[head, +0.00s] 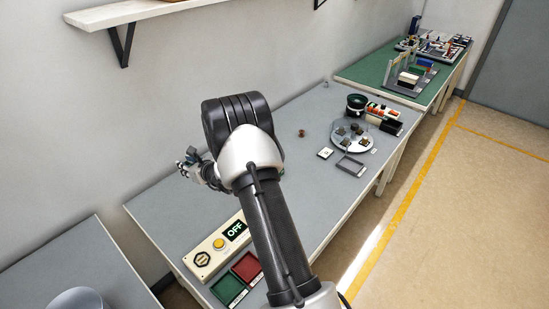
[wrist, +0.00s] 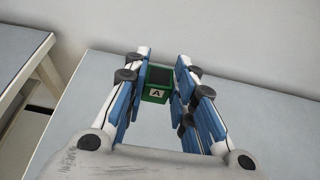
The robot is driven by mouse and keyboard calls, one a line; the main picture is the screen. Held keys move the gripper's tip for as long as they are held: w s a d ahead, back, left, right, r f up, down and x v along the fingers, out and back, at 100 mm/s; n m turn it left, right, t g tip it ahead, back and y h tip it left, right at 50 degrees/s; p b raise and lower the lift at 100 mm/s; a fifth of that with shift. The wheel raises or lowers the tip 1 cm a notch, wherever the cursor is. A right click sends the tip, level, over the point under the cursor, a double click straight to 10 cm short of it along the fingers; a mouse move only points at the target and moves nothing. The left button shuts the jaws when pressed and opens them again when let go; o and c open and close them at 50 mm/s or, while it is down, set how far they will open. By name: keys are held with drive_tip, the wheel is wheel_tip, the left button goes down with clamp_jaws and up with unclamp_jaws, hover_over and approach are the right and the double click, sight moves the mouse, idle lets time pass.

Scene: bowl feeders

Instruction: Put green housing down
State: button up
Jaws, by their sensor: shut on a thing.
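The green housing (wrist: 157,94) shows in the wrist view, a small green block with a dark top opening and a white label marked A. My gripper (wrist: 160,88) is shut on it, with the housing between the two fingertips. In the head view my gripper (head: 190,160) is at the left, over the far left part of the grey table (head: 290,165). The housing is too small to make out in the head view. How high it is above the table I cannot tell.
A control panel with an OFF display (head: 235,231), a green tray (head: 228,289) and a red tray (head: 247,266) are at the table's near end. The table's middle is mostly clear.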

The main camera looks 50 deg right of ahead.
sight(201, 208)
wheel_tip(201, 208, down, 20)
drive_tip(key=b, duration=0.4)
drive_tip(key=shift+w, duration=0.1)
drive_tip(key=shift+f, duration=0.1)
drive_tip(key=shift+f, duration=0.15)
drive_tip(key=o, duration=0.9)
drive_tip(key=shift+r, duration=0.2)
